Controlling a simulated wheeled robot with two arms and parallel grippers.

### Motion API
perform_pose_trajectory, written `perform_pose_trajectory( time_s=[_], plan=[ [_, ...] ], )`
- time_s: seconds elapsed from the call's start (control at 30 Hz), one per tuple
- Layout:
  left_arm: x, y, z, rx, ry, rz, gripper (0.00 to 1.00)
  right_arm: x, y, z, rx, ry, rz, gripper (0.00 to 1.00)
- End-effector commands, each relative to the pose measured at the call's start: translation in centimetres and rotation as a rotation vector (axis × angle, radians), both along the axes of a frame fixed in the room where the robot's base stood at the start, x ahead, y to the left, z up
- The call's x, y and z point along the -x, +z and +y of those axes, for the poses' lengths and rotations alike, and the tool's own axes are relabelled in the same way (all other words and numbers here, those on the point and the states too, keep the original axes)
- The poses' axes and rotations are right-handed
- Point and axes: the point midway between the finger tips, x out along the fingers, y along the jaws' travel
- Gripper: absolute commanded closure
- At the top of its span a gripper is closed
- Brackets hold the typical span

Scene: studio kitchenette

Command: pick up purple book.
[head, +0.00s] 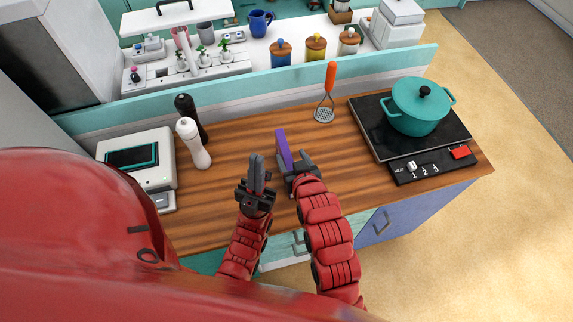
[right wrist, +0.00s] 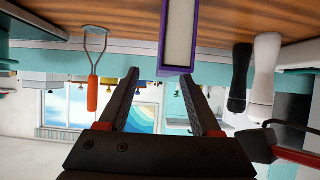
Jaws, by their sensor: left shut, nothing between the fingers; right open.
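The purple book (head: 284,148) stands upright on the wooden counter, its narrow purple side showing in the head view. In the right wrist view, which is upside down, the book (right wrist: 178,38) hangs from the top with pale page edges framed by purple covers. My right gripper (head: 297,164) is open just at the near end of the book. Its fingers (right wrist: 160,76) point at the book, which lies ahead and right of centre between them; contact cannot be told. My left gripper (head: 256,163) is shut and empty, left of the right one, pointing up.
A white pepper mill (head: 193,143) and a dark one (head: 187,109) stand left of the book. A masher (head: 325,105) with an orange handle is behind right. A teal pot (head: 417,108) sits on the black cooktop (head: 375,130). A white scale (head: 137,160) is at left.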

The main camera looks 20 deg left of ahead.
Motion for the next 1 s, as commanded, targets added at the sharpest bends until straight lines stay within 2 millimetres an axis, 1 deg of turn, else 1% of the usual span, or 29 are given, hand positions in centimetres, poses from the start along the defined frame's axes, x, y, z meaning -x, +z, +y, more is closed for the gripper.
perform_pose_trajectory(
  time_s=[0.03, 0.13, 0.27, 0.47, 0.53, 0.73, 1.0],
  plan=[
    [0.0, 0.5, 0.0, 0.0, 0.0, 0.0, 1.0, -0.4, 0.0, 0.2, 0.002, 0.0, 0.002, 0.35],
    [0.0, 0.6, 0.0, 0.0, 0.0, 0.0, 1.0, -0.7, -0.6, 0.5, 0.003, 0.001, 0.005, 0.35],
    [0.0, 0.9, 0.0, 0.0, 0.0, 0.0, 1.0, -1.0, -0.7, 0.8, 0.001, 0.001, 0.003, 0.35],
    [0.0, 2.5, 0.0, 0.0, 0.0, 0.0, 1.0, -2.3, -1.2, 2.2, 0.0, 0.0, 0.002, 0.35],
    [0.0, 3.0, 0.0, 0.0, 0.0, 0.0, 1.0, -2.7, -1.8, 2.8, 0.002, 0.0, 0.006, 0.35],
    [0.0, 3.5, 0.0, 0.0, 0.0, 0.0, 1.0, -4.0, -3.0, 3.6, 0.004, 0.0, 0.004, 0.35],
    [0.0, 3.5, 0.0, 0.0, 0.0, 0.0, 1.0, -4.3, -3.2, 3.8, 0.001, 0.0, 0.001, 0.35]
  ],
)
